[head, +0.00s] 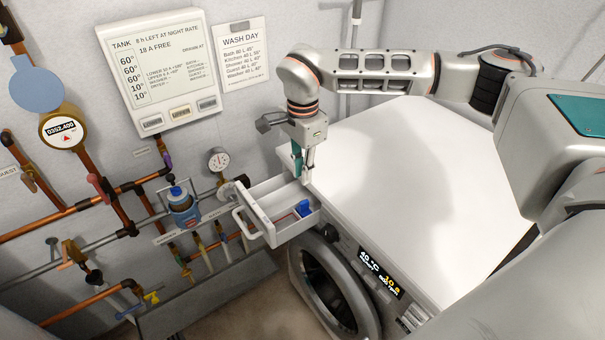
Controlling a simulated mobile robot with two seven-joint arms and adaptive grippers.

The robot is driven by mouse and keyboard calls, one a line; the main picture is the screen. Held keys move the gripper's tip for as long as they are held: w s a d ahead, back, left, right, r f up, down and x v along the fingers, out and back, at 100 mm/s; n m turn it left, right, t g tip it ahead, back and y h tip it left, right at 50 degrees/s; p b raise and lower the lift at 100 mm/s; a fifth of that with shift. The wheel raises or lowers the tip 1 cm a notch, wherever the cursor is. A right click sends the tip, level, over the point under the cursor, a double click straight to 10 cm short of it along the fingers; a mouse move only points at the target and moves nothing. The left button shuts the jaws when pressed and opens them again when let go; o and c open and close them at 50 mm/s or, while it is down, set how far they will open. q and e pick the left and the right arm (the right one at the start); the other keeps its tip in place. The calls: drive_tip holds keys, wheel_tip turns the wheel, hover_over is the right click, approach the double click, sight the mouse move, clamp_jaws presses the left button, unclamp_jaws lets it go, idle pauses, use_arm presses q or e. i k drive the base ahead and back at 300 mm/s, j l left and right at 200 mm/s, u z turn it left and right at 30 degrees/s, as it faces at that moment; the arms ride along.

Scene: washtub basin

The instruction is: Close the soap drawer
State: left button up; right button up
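The soap drawer (262,227) is a white drawer at the top left front corner of the washing machine (400,190). It is pulled out, with its handle toward the left. Its compartments show, with a blue piece (304,208) and a thin red line inside. My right gripper (302,176) points down at the drawer's back end, by the edge of the machine's top. Its fingers are close to each other, and I cannot tell whether they meet or touch the drawer. My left gripper is not in view.
Copper pipes, valves, a round meter (64,130) and a pressure gauge (218,160) crowd the wall left of the drawer. A tank panel (165,70) and a wash-day sheet (240,53) hang above. The machine's white top is clear. Its round door (335,290) is below.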

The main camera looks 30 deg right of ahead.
sight(270, 205)
drive_tip(key=k+j, duration=0.3)
drive_tip(key=k, duration=0.15)
drive_tip(key=k+j, duration=0.35)
drive_tip(key=k, duration=0.1)
